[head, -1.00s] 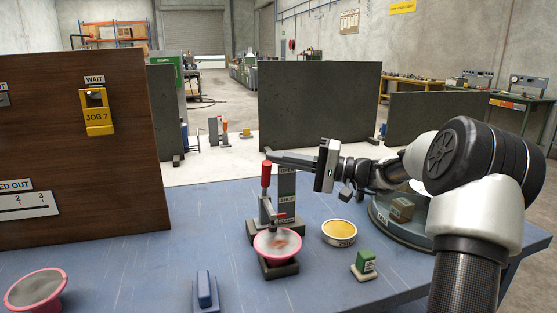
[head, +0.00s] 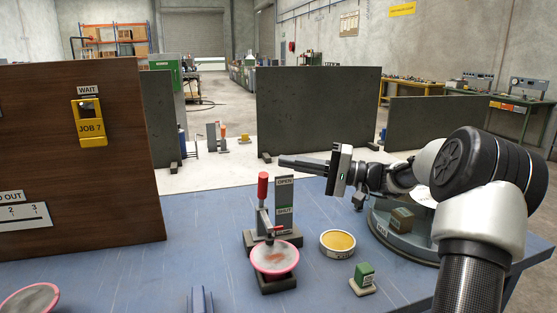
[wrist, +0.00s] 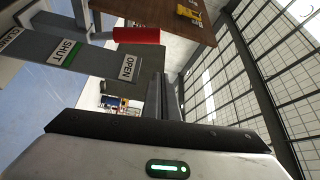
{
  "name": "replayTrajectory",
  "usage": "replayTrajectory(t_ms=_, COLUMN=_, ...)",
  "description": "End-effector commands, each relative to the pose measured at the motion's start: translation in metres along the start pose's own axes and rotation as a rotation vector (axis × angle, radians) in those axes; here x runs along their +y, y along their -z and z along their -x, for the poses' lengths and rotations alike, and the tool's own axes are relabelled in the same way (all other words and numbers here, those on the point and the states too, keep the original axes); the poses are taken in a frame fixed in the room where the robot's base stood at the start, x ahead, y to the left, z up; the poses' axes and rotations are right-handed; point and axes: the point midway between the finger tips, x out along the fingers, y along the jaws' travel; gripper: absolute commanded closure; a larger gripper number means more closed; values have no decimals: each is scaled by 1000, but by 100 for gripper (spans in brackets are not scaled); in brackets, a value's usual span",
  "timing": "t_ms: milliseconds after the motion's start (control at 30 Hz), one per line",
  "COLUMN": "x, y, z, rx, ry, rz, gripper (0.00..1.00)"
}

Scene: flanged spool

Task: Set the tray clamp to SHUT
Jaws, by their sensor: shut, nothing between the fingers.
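The tray clamp has a red handle (head: 263,187) standing upright beside the top of a grey label plate (head: 285,195). In the wrist view the red handle (wrist: 137,35) is nearest the OPEN label (wrist: 128,68); the green SHUT label (wrist: 66,53) is further along the plate. The clamp's arm reaches over a pink-rimmed round piece (head: 275,259) on a dark base. My gripper (head: 283,161) is shut and empty, its fingertips a little above and right of the handle, apart from it in the picture. The exact depth gap is unclear.
A yellow-topped round tin (head: 337,242) and a green block (head: 363,278) stand right of the clamp. A brown board (head: 80,180) stands at the left. Another pink-rimmed piece (head: 30,300) is at the lower left. Dark panels (head: 318,110) stand behind.

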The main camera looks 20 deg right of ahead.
Motion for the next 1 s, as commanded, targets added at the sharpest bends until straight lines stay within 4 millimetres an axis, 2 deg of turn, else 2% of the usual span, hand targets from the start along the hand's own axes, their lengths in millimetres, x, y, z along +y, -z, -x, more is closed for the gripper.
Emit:
replayTrajectory(t_ms=33, x=0, y=1, z=12, rx=1, ry=0, rz=0, gripper=100)
replayTrajectory(t_ms=200, x=5, y=2, z=41, rx=1, ry=1, rz=3, gripper=100)
replayTrajectory(t_ms=400, x=9, y=2, z=57, rx=0, ry=1, rz=3, gripper=100)
replayTrajectory(t_ms=900, x=9, y=2, z=58, rx=-1, ry=1, rz=3, gripper=100)
replayTrajectory(t_ms=1000, x=5, y=-2, z=49, rx=-19, ry=-18, rz=15, gripper=100)
